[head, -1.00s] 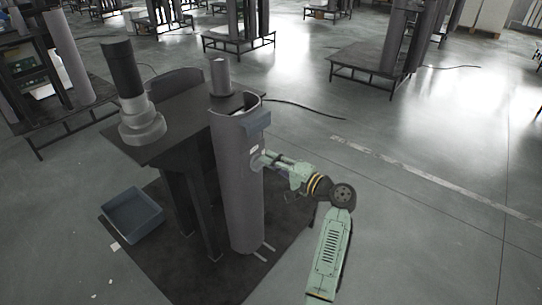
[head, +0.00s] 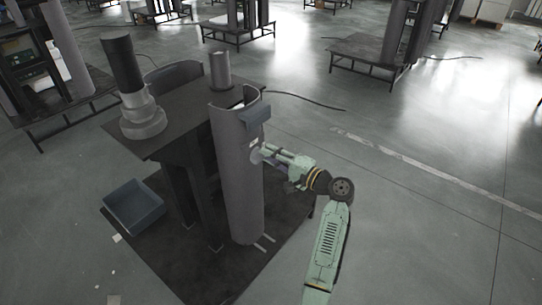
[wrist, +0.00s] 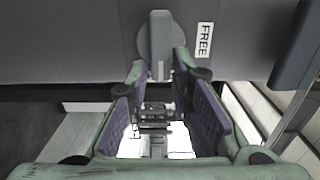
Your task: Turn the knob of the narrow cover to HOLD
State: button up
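A tall, curved grey cover (head: 236,190) stands upright at the near corner of the dark table. Its knob, a round grey disc with a raised straight bar (wrist: 159,45), is at the top centre of the wrist view, the bar pointing up and down in the picture. A white label reading FREE (wrist: 205,41) is just right of the knob. No HOLD label is readable. My gripper (wrist: 159,72) is at the knob, with one fingertip on each side of the bar's lower end. The fingers look apart, with thin gaps beside the bar; contact is not clear.
A blue-grey block (head: 255,116) sticks out of the cover above the knob and also shows at the right in the wrist view (wrist: 297,45). The table (head: 190,112) carries a stepped dark column (head: 128,85). A blue tray (head: 134,206) lies on the floor mat. Floor at the right is clear.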

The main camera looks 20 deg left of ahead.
jog(key=shift+o, duration=1.3)
jog(key=shift+d, duration=0.1)
jog(key=v, duration=1.2)
